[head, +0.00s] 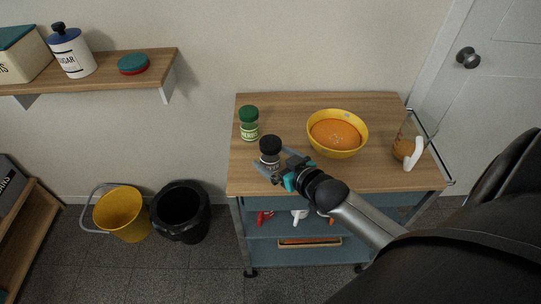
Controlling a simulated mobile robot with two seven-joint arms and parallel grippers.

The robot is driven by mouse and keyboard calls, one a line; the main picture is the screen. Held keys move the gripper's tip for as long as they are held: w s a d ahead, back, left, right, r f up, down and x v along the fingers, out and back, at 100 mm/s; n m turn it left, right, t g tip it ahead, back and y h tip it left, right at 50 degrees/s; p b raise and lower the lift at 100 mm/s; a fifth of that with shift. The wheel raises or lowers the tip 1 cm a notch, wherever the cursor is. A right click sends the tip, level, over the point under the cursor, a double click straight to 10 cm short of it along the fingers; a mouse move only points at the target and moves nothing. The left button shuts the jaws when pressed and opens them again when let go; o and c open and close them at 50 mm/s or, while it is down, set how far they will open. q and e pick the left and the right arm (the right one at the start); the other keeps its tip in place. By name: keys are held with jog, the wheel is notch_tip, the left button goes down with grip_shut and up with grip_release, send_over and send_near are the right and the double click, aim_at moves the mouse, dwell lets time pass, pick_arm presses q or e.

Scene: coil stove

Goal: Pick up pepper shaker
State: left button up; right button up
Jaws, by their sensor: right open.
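A small shaker with a black cap and a clear, greyish body, which looks like the pepper shaker (270,146), stands upright on the wooden top of a cart (262,101). My right gripper (272,158) reaches in from the lower right. Its jaws are open, with the fingers around or just beside the shaker's lower body. I cannot tell whether they touch it. The gripper hides the shaker's base. My left gripper is out of view.
A green-capped jar (249,124) stands close behind the shaker. A yellow bowl of orange soup (337,133) and a glass jug (408,140) stand to the right. A wall shelf (110,73) is at the left. A yellow bucket (122,212) and black bin (180,211) stand on the floor.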

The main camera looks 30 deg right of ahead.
jog(key=shift+b+x, duration=0.6)
jog(key=shift+x, duration=1.7)
jog(key=shift+s+a+f, duration=0.1)
jog(key=shift+a+f, duration=0.05)
jog(key=shift+a, duration=0.05)
jog(key=c, duration=1.5)
